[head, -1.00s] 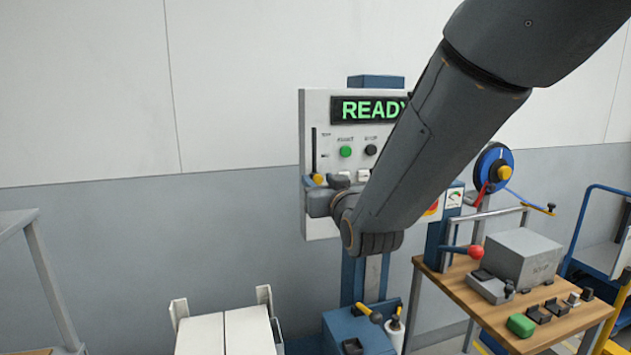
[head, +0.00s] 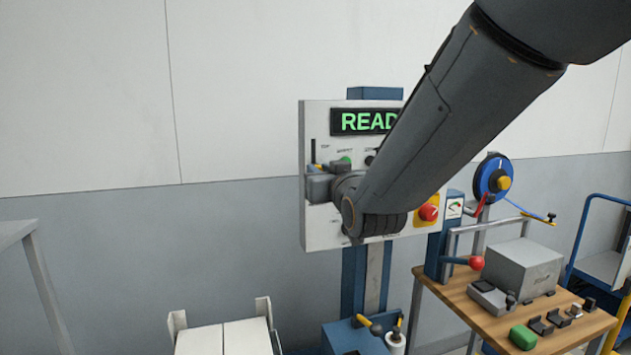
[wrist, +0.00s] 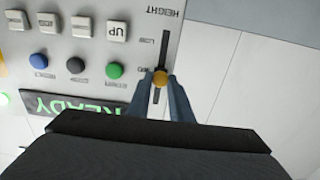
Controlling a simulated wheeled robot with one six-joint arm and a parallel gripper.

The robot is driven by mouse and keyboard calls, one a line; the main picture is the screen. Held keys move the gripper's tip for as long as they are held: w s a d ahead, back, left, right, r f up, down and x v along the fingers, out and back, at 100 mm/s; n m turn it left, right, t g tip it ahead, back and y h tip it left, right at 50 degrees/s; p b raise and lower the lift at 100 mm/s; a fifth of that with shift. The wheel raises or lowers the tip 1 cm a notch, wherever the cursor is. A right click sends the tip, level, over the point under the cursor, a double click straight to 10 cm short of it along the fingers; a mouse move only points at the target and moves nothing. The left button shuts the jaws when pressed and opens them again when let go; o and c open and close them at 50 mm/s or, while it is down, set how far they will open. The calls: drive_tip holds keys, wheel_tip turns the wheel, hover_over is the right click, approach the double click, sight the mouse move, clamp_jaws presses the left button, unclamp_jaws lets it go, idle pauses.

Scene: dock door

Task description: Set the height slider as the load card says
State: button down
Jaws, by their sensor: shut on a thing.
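The height slider's yellow knob (wrist: 160,77) sits in a dark vertical slot on the white control panel (wrist: 195,20). The wrist view shows the panel upside down, with HEIGHT and LOW lettered by the slot's low end. The knob is somewhat past the slot's middle, away from LOW. My gripper (wrist: 160,84) is shut on the knob, one blue finger on each side. In the head view my gripper (head: 318,178) is at the panel's left edge, and the slot's upper part shows above it below the TOP side. I cannot make out a load card.
The display (head: 362,122) reads READY, partly hidden by my arm. Green, black and blue buttons and an UP key (wrist: 117,30) lie beside the slot. A red stop button (head: 428,213) is at the panel's lower right. A wooden bench (head: 470,315) stands to the right.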

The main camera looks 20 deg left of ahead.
drive_tip(key=c, duration=1.6)
unclamp_jaws()
drive_tip(key=shift+a, duration=0.1)
drive_tip(key=shift+c, duration=0.2)
drive_tip(key=shift+o, duration=0.3)
drive_tip(key=b+v, duration=0.3)
drive_tip(key=v, duration=0.5)
drive_tip(key=shift+w, duration=0.1)
